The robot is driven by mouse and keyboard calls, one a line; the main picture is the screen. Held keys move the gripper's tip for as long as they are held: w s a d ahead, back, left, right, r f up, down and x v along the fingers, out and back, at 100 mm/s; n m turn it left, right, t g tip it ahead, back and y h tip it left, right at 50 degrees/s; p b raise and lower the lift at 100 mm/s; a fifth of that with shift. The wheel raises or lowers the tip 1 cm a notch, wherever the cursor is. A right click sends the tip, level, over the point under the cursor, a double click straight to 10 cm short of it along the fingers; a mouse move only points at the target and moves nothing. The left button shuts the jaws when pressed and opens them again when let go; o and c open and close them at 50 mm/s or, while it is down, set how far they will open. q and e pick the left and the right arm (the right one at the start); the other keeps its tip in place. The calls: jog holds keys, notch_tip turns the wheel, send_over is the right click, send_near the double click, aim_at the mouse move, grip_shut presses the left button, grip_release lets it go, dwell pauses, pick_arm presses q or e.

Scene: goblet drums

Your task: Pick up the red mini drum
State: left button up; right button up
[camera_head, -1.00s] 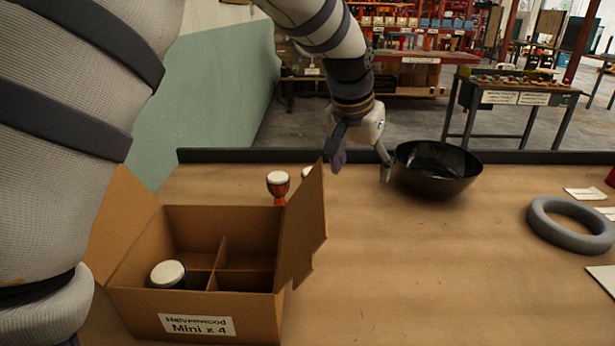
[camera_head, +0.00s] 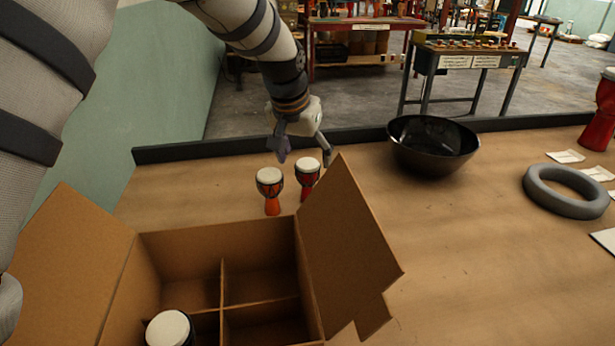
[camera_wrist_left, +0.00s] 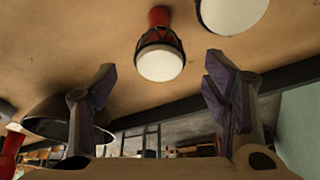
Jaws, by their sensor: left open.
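The red mini drum (camera_head: 307,178) stands upright on the table behind the box, its pale round head up. My left gripper (camera_head: 304,156) is open and empty, its two fingers apart just above and behind that drum in the head view. In the left wrist view the red drum (camera_wrist_left: 160,48) shows between and beyond the open fingers (camera_wrist_left: 158,92), apart from them. My right gripper is not in view.
An orange mini drum (camera_head: 271,192) stands close left of the red one. A divided cardboard box (camera_head: 350,265) with raised flaps holds one white-topped drum (camera_head: 170,329). A black bowl (camera_head: 432,148), a grey ring (camera_head: 566,192) and a large red drum (camera_head: 600,115) are to the right.

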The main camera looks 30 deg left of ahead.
aim_at(306, 165)
pick_arm(q)
jog(key=x, duration=0.6)
jog(key=shift+s, duration=0.2)
jog(key=shift+r, duration=0.15)
jog(key=c, duration=1.3)
